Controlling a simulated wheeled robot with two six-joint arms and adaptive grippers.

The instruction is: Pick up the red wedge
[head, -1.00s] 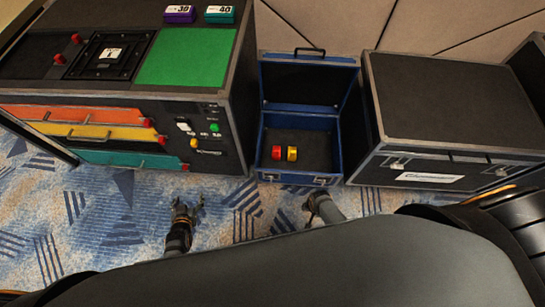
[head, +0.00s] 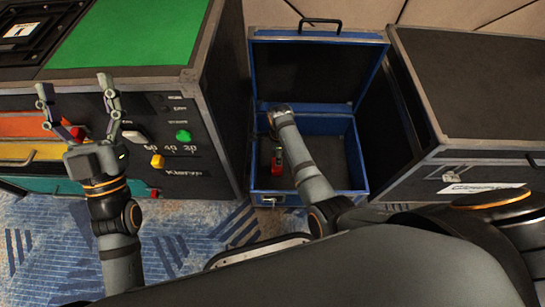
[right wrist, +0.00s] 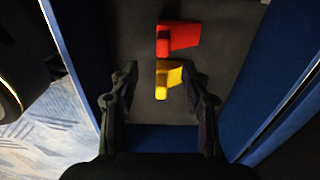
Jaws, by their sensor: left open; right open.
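The red wedge (right wrist: 178,38) lies on the dark floor of an open blue case (head: 356,160). A small part of the red wedge (head: 278,153) shows beside my right arm in the head view. A yellow piece (right wrist: 168,80) sits right beside it, nearer my right gripper. My right gripper (right wrist: 161,74) is open and empty over the case, with the yellow piece in view between its fingertips and the red wedge beyond them. My left gripper (head: 78,88) is open and empty in front of the black console.
The console (head: 195,115) with a green top panel (head: 130,32), coloured drawers and knobs stands left of the case. A black flight case (head: 470,90) stands on the right. The blue lid (head: 305,72) is raised at the back. Blue patterned carpet lies in front.

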